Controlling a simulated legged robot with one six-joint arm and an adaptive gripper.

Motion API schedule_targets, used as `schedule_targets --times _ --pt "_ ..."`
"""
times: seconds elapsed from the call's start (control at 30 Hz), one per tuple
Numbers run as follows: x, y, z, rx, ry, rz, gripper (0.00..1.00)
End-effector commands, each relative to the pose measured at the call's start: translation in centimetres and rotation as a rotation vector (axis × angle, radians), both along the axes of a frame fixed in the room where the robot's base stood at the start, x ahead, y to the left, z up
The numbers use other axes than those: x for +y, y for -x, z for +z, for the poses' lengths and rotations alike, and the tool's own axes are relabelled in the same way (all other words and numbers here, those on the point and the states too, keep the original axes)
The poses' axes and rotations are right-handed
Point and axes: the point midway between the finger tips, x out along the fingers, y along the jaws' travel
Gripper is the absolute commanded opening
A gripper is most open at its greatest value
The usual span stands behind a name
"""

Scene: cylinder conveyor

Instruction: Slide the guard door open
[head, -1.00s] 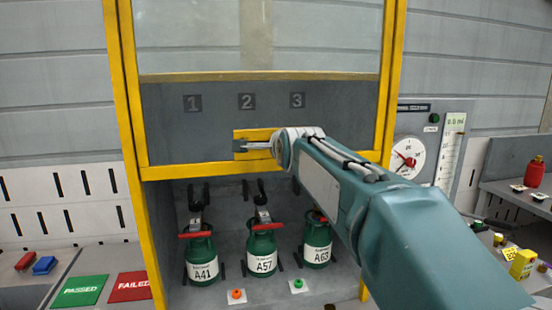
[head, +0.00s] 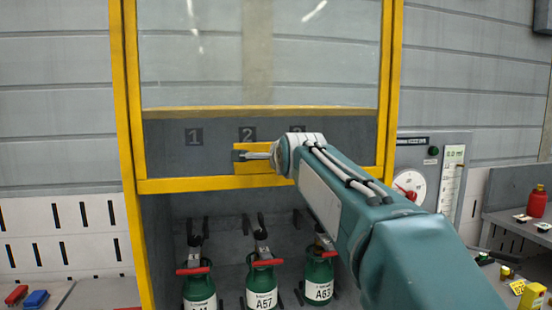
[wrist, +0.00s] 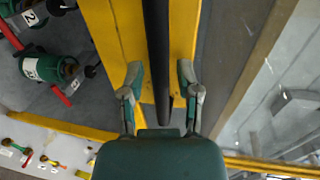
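The guard door is a clear pane with a yellow bottom rail (head: 215,184) in a tall yellow frame. Its bottom edge stands above the cylinders, with an opening below it. A yellow handle plate (head: 262,166) sits at the middle of the rail. The wrist view shows a dark handle bar (wrist: 157,50) over the yellow plate. My gripper (wrist: 160,75) has one finger on each side of this bar, with yellow showing in the gaps. My gripper (head: 246,155) is at the handle in the head view; its fingers are small there.
Green cylinders, including A57 (head: 262,285) and A63 (head: 318,278), stand below the door. A dial gauge (head: 411,187) is on the right panel. A red bottle (head: 537,202) stands on the right bench. Red and blue blocks (head: 36,298) lie at lower left.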

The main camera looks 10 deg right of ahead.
Motion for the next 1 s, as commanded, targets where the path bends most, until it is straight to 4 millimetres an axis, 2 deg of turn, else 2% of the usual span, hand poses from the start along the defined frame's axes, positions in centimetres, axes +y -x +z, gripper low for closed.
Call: schedule_targets --times 0.33,0.47,1.0 --pt "-0.1 0.1 0.1 0.000 0.000 -0.001 0.54" --pt "0.0 1.1 0.4 -0.002 0.000 -0.001 0.54" --pt "0.1 10.4 2.1 -0.001 0.001 0.000 0.54"
